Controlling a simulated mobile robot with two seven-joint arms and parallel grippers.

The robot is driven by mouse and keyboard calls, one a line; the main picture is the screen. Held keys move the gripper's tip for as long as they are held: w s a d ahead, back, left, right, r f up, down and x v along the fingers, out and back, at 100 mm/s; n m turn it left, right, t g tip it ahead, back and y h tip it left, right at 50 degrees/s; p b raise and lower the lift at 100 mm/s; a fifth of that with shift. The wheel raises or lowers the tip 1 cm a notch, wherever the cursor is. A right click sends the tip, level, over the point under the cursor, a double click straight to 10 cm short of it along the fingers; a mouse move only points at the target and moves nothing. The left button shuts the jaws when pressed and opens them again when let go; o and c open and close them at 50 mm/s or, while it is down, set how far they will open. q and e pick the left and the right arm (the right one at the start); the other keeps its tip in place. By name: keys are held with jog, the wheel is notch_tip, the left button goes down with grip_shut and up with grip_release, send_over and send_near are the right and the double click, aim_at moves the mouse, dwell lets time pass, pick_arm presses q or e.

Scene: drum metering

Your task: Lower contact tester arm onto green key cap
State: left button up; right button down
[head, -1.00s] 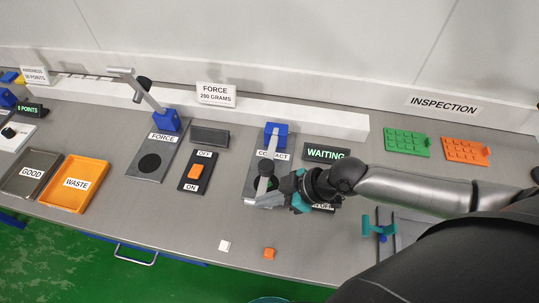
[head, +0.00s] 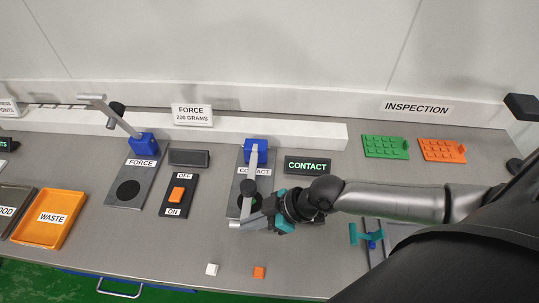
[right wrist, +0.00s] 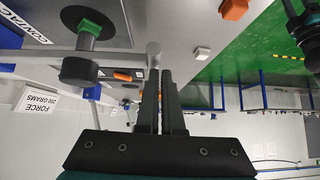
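The contact tester (head: 256,150) has a blue post and a grey lever with a black head (head: 248,187). The lever is down over its plate. In the right wrist view, the black head (right wrist: 78,68) and its stem meet the green key cap (right wrist: 91,24); the cap is hidden in the head view. My right gripper (head: 250,218) is at the lever's front end. Its fingers (right wrist: 161,72) are close together, with the grey handle end (right wrist: 153,48) at their tips. I cannot tell whether the handle lies between them. The display (head: 307,166) reads CONTACT.
A force tester (head: 142,143) with raised lever and an orange switch (head: 177,194) stand left. An orange waste tray (head: 73,232) is farther left. White (head: 212,269) and orange (head: 259,272) caps lie in front. Green (head: 385,146) and orange (head: 443,149) inspection trays are back right.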

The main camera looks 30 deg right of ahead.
jog(key=s+d+r+p, duration=0.2)
jog(key=r, duration=0.3)
jog(key=s+d+r+p, duration=0.2)
jog(key=s+r, duration=0.1)
jog(key=r, duration=0.2)
jog(key=shift+s+d+r+p, duration=0.3)
jog(key=shift+s+d+r, duration=0.05)
jog(key=shift+r, duration=0.05)
dwell(0.3)
